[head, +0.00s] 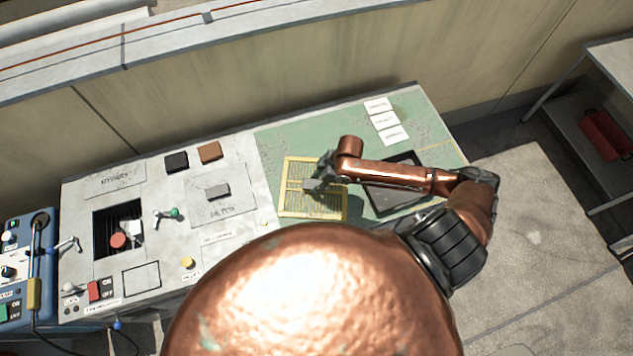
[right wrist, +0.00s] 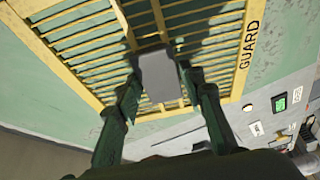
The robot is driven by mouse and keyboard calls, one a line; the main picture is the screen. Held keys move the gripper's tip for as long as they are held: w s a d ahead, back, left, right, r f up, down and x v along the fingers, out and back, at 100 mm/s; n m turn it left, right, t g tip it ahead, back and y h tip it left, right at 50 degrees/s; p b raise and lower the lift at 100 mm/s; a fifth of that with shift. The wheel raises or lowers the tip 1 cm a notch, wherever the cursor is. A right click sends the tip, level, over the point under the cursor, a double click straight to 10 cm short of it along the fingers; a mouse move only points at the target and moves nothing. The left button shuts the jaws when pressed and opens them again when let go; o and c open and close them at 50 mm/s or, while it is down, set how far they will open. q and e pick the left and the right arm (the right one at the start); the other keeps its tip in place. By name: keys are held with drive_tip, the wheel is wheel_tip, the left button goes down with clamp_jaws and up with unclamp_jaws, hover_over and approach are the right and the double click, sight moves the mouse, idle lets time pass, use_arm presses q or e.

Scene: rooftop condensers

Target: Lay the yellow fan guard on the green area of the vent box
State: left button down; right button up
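The yellow fan guard (head: 296,207) is a square slatted grille over the front left part of the green area (head: 290,139) of the vent box. In the right wrist view the guard (right wrist: 203,41) fills the upper middle, with the word GUARD on its right rail and a grey block handle in its middle. My right gripper (head: 318,182) is over the guard. In the right wrist view the fingers of my right gripper (right wrist: 159,85) are close against both sides of the handle. I cannot tell whether the guard touches the green surface. My left gripper is not in view.
A black rectangular frame (head: 383,200) lies right of the guard, partly under my right arm. White cards (head: 383,120) lie at the back right. Left of the green area is a grey control panel (head: 145,248) with knobs, switches and small blocks. Bare green shows behind the guard.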

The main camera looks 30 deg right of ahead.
drive_tip(key=shift+o, duration=1.4)
drive_tip(key=p+v, duration=0.1)
drive_tip(key=v, duration=1.1)
drive_tip(key=shift+r, duration=0.15)
